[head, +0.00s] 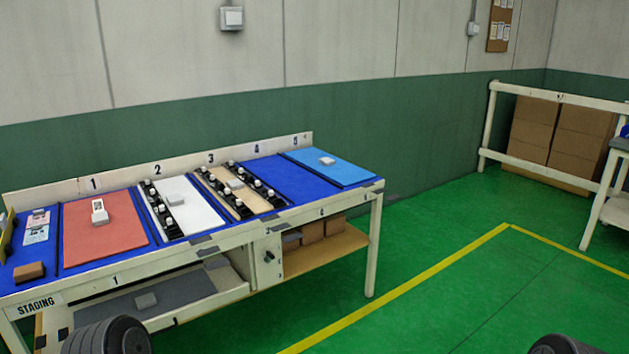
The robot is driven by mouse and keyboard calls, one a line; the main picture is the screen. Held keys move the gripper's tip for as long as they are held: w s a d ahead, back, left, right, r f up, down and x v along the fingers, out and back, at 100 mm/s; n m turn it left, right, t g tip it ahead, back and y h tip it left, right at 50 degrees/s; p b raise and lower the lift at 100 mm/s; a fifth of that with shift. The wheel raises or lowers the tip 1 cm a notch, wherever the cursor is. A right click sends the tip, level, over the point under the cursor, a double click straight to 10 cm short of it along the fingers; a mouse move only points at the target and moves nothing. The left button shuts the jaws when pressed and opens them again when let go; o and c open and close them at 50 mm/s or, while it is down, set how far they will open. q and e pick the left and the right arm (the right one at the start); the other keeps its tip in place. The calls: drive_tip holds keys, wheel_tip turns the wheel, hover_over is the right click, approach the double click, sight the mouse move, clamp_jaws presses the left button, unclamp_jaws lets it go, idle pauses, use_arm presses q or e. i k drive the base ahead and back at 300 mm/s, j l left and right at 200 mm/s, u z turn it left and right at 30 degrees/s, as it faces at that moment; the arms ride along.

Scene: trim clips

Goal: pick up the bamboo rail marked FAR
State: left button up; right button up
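I cannot make out a rail marked FAR; no such lettering is readable. A tan, bamboo-coloured panel (252,198) lies in bay 3 of the long workbench, with dark strips carrying white-topped clips along both sides and a small pale block (235,184) on it. A white panel (196,217) in bay 2 has a similar dark clip strip (158,208) on its left side. Neither gripper's fingers show. Only dark rounded parts of my arms appear at the bottom edge, well in front of the bench.
The workbench (104,277) also holds a red panel (105,240), a light blue panel (338,170), a bare blue bay (284,183) and a brown block (29,272). Cartons stand on its lower shelf (330,247). The green floor (450,290) to its right is open, with yellow lines.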

sight(269, 197)
drive_tip(key=i+l+u, duration=0.4)
drive_tip(key=i, duration=0.25)
drive_tip(key=i+l+u, duration=0.4)
drive_tip(key=i+l, duration=0.15)
